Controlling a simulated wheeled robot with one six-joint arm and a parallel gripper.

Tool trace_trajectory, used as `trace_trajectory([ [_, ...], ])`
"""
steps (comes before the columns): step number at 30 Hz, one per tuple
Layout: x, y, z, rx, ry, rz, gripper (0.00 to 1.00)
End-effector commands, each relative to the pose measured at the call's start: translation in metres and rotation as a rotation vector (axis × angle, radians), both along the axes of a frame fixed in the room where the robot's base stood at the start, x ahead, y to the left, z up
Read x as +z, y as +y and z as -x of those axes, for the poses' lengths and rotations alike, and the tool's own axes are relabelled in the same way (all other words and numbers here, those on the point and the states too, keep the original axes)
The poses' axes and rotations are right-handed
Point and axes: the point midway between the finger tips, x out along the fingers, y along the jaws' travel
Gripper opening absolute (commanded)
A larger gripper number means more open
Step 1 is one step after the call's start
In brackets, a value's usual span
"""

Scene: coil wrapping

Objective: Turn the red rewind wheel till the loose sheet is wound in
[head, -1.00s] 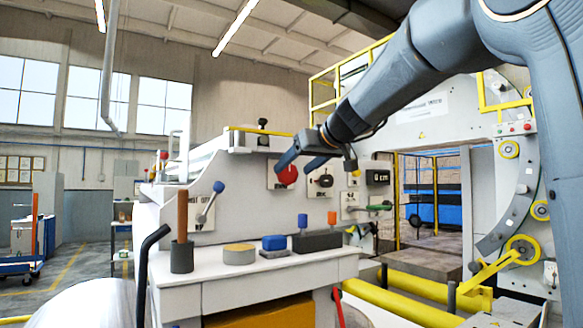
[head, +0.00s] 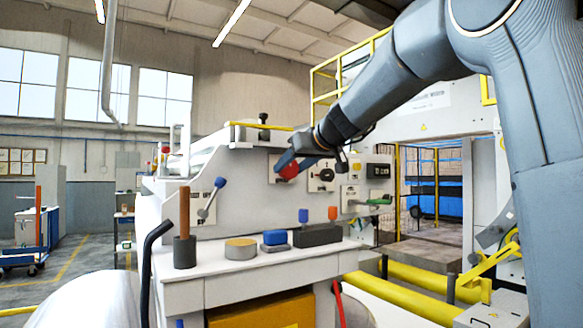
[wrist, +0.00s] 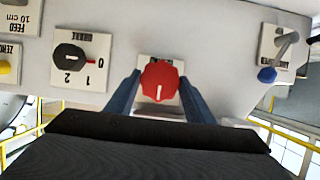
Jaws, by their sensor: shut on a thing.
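The red rewind wheel (wrist: 160,81) is a small red knob with a white mark, on a pale plate on the machine's panel. In the head view the red wheel (head: 288,171) is partly covered by my gripper. My gripper (wrist: 160,88) has its two blue-grey fingers on either side of the wheel, shut on it. The white mark points toward the bottom of the wrist view. A loose sheet cannot be made out for certain; a pale shiny rolled surface (head: 95,302) shows at the lower left of the head view.
Beside the wheel are a black brake knob (wrist: 70,57) and a blue-tipped lever (wrist: 268,74). Below the panel a white shelf (head: 215,278) carries an orange rod in a cup (head: 185,240), a yellow-topped disc (head: 240,249) and blocks. Yellow rails (head: 400,300) lie at right.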

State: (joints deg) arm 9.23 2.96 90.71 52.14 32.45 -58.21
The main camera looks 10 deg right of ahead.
Motion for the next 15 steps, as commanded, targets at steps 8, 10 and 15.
trace_trajectory([
  [8,-0.0024,-0.0013,-0.0012,0.0,0.026,-0.085,0.26],
  [10,-0.003,-0.0021,-0.0016,0.0,0.04,-0.128,0.26],
  [15,-0.0048,-0.0031,-0.0023,0.0,0.083,-0.261,0.26],
])
